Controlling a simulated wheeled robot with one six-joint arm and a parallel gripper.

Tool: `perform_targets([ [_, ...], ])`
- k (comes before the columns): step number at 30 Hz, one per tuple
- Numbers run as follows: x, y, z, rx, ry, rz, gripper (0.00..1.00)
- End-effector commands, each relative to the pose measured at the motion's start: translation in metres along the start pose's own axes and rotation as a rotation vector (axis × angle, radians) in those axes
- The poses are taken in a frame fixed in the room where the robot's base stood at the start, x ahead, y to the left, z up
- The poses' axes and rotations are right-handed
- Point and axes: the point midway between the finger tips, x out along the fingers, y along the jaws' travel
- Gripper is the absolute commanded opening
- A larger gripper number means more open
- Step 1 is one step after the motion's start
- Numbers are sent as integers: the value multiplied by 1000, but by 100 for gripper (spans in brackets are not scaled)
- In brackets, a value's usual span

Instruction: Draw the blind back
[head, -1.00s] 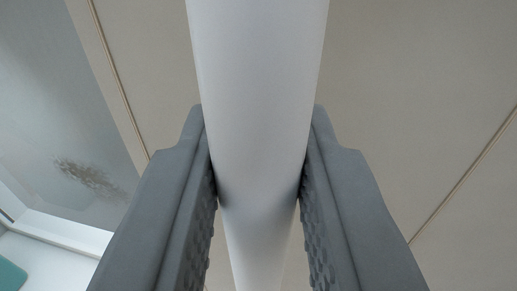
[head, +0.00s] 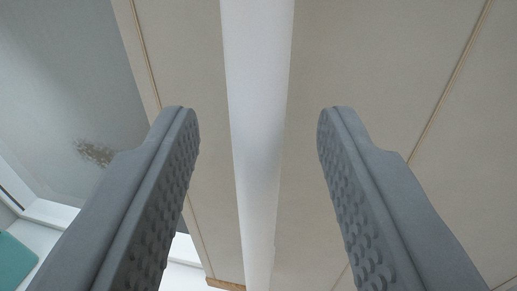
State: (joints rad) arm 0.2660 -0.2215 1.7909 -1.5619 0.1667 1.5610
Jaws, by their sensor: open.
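The blind (head: 375,60) is a beige panel with thin seams that fills the upper middle and right of the head view. A long white rod (head: 257,130) runs from the top to the bottom of the view in front of it. My gripper (head: 258,120) is open, with one grey textured finger on each side of the rod. There is a clear gap between each finger and the rod. The ends of the rod lie outside the view.
A greyish window pane (head: 60,80) with a brown blurred patch shows at the left, with a white frame (head: 45,212) below it. A teal object (head: 14,262) is at the lower left edge. A narrow wooden edge (head: 226,285) shows at the bottom.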

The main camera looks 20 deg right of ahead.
Motion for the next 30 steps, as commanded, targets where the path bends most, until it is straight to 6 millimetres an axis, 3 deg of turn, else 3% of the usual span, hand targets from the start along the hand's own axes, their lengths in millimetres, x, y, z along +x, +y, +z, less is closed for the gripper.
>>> perform_targets([
  [18, -105, 0, -1, 1, 2, -1, 41],
  [24, -127, 0, 0, 2, 1, -1, 41],
  [30, -134, 0, 0, 0, 0, 0, 41],
])
